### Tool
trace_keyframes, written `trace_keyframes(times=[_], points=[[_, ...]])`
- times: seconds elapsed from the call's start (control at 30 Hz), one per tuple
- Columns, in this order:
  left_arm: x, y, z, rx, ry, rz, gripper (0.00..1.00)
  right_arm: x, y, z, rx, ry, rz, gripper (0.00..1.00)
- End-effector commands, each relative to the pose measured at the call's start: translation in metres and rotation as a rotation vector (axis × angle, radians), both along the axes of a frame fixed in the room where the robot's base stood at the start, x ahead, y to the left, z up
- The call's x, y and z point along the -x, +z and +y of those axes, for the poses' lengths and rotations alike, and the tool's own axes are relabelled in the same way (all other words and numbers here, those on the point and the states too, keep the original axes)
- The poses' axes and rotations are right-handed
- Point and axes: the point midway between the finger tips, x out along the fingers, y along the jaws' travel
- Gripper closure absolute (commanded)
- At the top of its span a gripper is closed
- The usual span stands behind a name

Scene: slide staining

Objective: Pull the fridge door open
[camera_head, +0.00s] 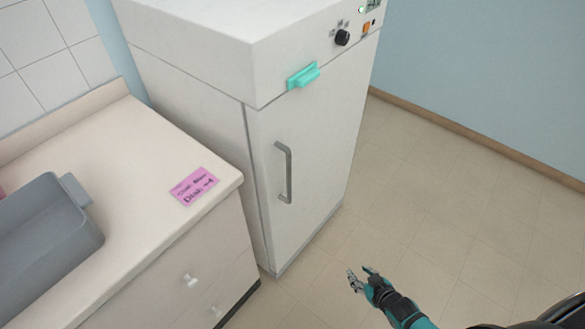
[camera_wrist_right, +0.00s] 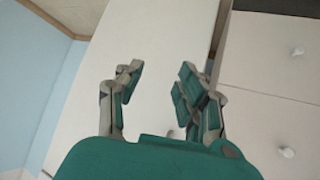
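The white fridge (camera_head: 200,60) stands beside the counter in the head view, its door (camera_head: 312,140) looking shut against the body. A grey vertical bar handle (camera_head: 285,172) is on the door, towards its left edge. My right gripper (camera_head: 362,279) is in front of the fridge, lower right of the handle and apart from it. In the right wrist view my right gripper (camera_wrist_right: 156,92) has its fingers spread with nothing between them, facing the white fridge surface (camera_wrist_right: 150,50). The handle is not clearly visible there. My left gripper is not in view.
A counter (camera_head: 130,170) left of the fridge holds a grey tray (camera_head: 45,235) and a pink note (camera_head: 194,185). Its drawers have white knobs (camera_head: 190,280). A teal piece (camera_head: 303,76) and a black dial (camera_head: 342,38) are on the fridge's upper front. The floor (camera_head: 430,200) to the right is clear.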

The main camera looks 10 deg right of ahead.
Motion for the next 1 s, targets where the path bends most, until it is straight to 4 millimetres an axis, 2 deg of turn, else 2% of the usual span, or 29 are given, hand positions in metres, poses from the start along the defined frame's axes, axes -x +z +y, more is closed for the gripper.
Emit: trace_keyframes(times=[0.03,0.07,0.1,0.13,0.2,0.3,0.4,0.5,0.67,1.0], points=[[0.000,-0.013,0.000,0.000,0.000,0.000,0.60,-0.034,0.038,0.005,-0.030,0.038,-0.125,0.62],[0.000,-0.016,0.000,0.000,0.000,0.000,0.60,-0.050,0.064,0.011,-0.054,0.060,-0.192,0.62],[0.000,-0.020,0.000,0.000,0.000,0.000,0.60,-0.067,0.098,0.021,-0.087,0.090,-0.276,0.62],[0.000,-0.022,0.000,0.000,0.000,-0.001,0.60,-0.077,0.123,0.028,-0.112,0.114,-0.335,0.62],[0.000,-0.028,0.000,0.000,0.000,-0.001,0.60,-0.090,0.176,0.046,-0.169,0.166,-0.450,0.62],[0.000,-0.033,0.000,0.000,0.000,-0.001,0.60,-0.095,0.232,0.067,-0.238,0.229,-0.562,0.62],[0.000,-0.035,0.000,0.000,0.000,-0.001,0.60,-0.094,0.265,0.081,-0.282,0.268,-0.624,0.62],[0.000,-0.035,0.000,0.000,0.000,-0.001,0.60,-0.096,0.279,0.087,-0.301,0.282,-0.648,0.62],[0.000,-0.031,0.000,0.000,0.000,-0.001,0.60,-0.113,0.282,0.095,-0.303,0.282,-0.652,0.62],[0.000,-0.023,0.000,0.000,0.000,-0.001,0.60,-0.178,0.283,0.128,-0.300,0.281,-0.652,0.62]])
